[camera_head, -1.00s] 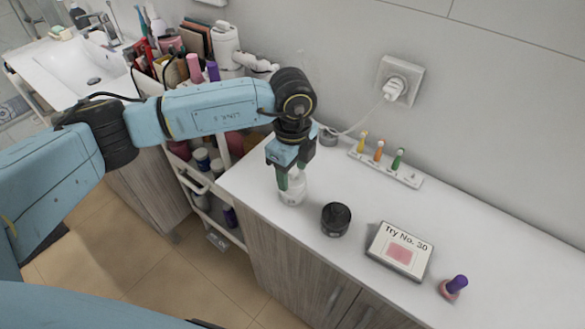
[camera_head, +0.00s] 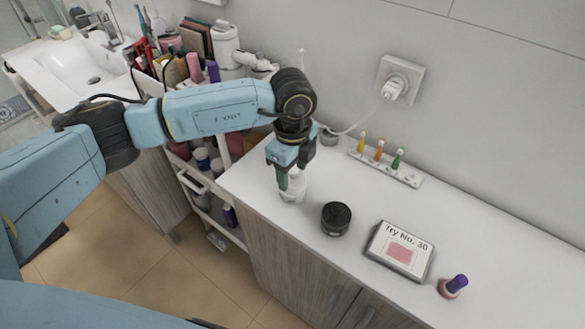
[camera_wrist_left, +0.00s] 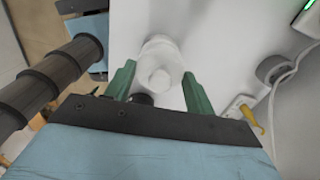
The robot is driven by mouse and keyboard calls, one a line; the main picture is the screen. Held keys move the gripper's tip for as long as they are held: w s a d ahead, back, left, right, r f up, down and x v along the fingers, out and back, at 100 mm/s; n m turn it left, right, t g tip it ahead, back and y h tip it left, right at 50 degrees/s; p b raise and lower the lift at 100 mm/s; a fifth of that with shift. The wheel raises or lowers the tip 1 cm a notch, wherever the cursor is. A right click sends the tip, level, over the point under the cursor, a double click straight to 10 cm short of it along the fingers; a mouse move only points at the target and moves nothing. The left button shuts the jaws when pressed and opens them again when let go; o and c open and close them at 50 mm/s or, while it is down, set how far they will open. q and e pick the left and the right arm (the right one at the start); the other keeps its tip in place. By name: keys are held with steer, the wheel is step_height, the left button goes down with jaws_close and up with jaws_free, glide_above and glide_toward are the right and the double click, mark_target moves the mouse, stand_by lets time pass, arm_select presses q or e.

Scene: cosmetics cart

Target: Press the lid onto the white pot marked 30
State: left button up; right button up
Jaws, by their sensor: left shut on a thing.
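A white pot (camera_head: 292,190) stands upright on the white counter near its left end. My left gripper (camera_head: 291,180) points down over it, with its green fingers at the pot's upper part. No marking can be read on the pot. My right gripper is not in view.
A black jar (camera_head: 336,218), a "Try No. 30" card (camera_head: 399,249) and a purple-capped bottle (camera_head: 453,286) stand along the counter. A rack (camera_head: 385,167) with several coloured items is behind. A full cart (camera_head: 207,193) stands left. The right part of the counter is clear.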

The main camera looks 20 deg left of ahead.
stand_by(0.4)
arm_select(q)
steer(key=o, duration=1.1)
steer(key=shift+o, duration=0.3)
steer(key=o, duration=0.4)
steer(key=shift+r+p, duration=2.6)
steer(key=shift+r, duration=0.95)
jaws_close()
